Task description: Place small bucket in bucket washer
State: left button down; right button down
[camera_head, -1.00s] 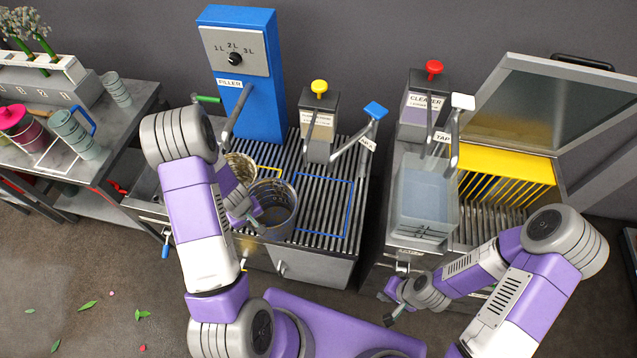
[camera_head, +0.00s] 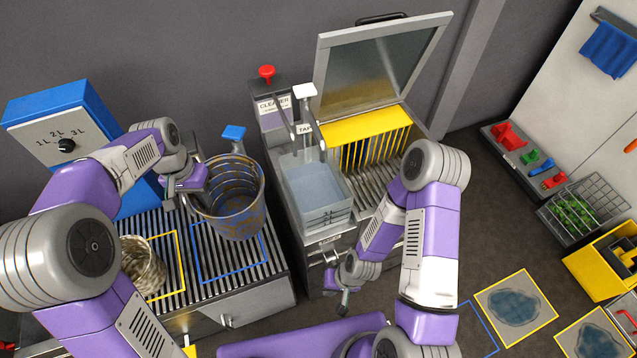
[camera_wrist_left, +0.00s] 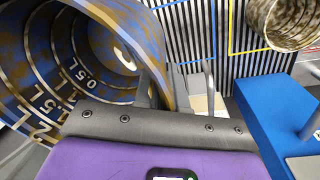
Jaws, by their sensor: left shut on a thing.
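My left gripper (camera_head: 190,188) is shut on the rim of a grey-blue bucket (camera_head: 238,215) with brown stains, held above the slatted counter. In the left wrist view this bucket (camera_wrist_left: 75,65) shows volume marks such as 0.5L inside and tilts to the left. A second, cream-brown stained bucket (camera_head: 142,268) stands at the yellow outline; it also shows in the left wrist view (camera_wrist_left: 285,22). The washer, with its raised lid (camera_head: 385,60) and yellow-topped rack (camera_head: 365,125), stands open to the right, its rack empty. My right gripper (camera_head: 345,300) hangs low in front of the sink unit; its jaws are unclear.
A water-filled basin (camera_head: 318,190) stands between the held bucket and the rack, with the tap (camera_head: 305,95) and cleaner dispenser (camera_head: 268,105) behind it. The blue filler (camera_head: 70,135) is at left. A wire crate (camera_head: 585,205) and yellow box (camera_head: 605,262) are at far right.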

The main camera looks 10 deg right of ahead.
aim_at(372, 187)
jog(key=z, duration=2.75)
jog(key=i, duration=2)
jog(key=u, duration=2.65)
jog(key=i, duration=0.45)
jog(key=z, duration=0.05)
